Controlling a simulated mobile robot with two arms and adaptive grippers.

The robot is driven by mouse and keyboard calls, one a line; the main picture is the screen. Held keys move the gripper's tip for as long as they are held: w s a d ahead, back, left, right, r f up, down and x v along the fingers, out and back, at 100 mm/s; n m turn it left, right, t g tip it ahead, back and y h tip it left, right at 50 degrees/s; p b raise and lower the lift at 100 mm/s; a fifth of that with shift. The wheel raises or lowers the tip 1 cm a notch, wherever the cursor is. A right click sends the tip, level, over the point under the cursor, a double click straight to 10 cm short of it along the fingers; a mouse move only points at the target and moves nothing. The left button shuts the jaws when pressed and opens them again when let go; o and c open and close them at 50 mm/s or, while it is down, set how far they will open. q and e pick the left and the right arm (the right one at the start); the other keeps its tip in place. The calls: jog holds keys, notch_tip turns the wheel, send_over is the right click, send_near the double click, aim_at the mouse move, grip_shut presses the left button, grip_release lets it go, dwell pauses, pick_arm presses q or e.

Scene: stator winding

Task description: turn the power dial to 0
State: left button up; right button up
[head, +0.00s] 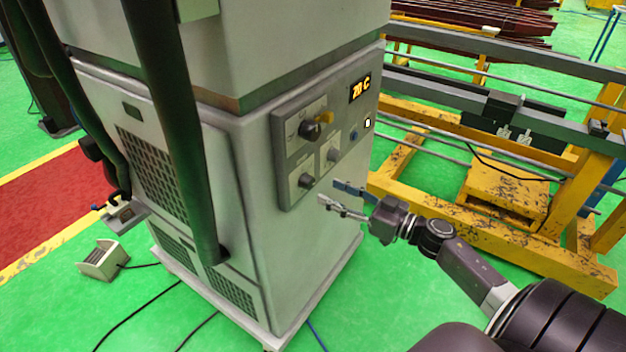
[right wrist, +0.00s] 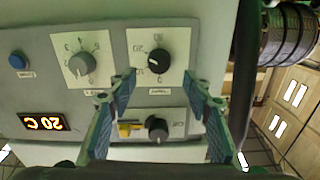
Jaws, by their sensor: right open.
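A grey control panel (head: 283,160) on the machine's side carries three dials, shown upside down in the right wrist view. The lower-left dial (head: 305,181) is black on a white scale plate; in the right wrist view this dial (right wrist: 158,59) sits just beyond the fingertips. A greyer dial (right wrist: 82,65) is beside it. A third black dial (right wrist: 158,129) has a yellow part next to it. The small labels are too blurred to tell which is the power dial. My right gripper (head: 329,194) is open and empty, in front of the lower-left dial. My left gripper is out of view.
A display (head: 360,88) reads 20 C above a blue button (head: 354,135). Thick dark hoses (head: 180,130) hang in front of the machine's left side. A yellow frame (head: 480,215) with grey rails stands behind on the right.

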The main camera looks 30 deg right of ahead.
aim_at(312, 184)
jog(key=p+x, duration=0.1)
jog(key=x, duration=0.5)
jog(key=shift+w+a+f, duration=0.15)
jog(key=shift+w, duration=0.3)
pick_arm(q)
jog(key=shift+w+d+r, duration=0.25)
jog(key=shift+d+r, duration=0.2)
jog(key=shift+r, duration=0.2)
pick_arm(e)
jog(key=c, duration=1.1)
jog(key=shift+c, duration=0.2)
